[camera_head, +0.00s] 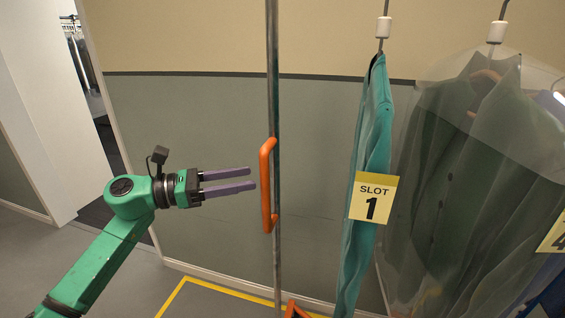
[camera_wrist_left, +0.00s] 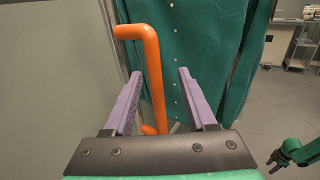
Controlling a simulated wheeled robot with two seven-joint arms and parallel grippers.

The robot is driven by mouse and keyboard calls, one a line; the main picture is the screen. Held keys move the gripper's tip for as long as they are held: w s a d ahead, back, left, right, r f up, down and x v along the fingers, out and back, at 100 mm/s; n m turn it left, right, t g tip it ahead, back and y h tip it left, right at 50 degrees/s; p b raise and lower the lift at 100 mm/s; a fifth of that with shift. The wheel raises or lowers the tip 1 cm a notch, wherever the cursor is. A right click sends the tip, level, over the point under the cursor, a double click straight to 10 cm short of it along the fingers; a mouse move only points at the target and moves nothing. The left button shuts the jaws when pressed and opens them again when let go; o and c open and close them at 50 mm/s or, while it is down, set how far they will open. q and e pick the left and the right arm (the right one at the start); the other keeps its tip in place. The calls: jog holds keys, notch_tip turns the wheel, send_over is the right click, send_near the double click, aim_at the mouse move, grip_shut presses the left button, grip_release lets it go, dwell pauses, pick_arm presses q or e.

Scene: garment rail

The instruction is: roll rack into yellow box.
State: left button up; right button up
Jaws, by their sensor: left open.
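The rack shows as an upright metal post (camera_head: 273,85) with an orange handle (camera_head: 266,190) on it. The yellow box shows as a yellow line (camera_head: 215,284) on the floor, with one corner in view left of the post; the rest is hidden or out of frame. My left gripper (camera_head: 252,179) is open, its purple fingers level and pointing at the handle from the left, tips just short of it in the head view. In the left wrist view the handle (camera_wrist_left: 154,75) stands upright between the two fingers (camera_wrist_left: 160,73).
A teal garment (camera_head: 366,160) with a SLOT 1 tag (camera_head: 374,198) hangs right of the post. A dark green coat (camera_head: 480,180) in a clear cover hangs beside it. A grey and beige wall (camera_head: 200,130) stands behind, with a doorway at left.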

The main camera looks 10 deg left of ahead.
aim_at(278, 171)
pick_arm(q)
jog(key=p+x, duration=0.1)
jog(key=x, duration=0.1)
jog(key=p+x, duration=0.1)
jog(key=x, duration=0.2)
jog(key=w+p+x, duration=0.1)
jog(key=x, duration=0.2)
jog(key=shift+a+f, duration=0.1)
jog(key=shift+a, duration=0.25)
jog(key=shift+d, duration=0.35)
jog(key=shift+d+f, duration=0.15)
jog(key=shift+w, duration=0.1)
grip_shut()
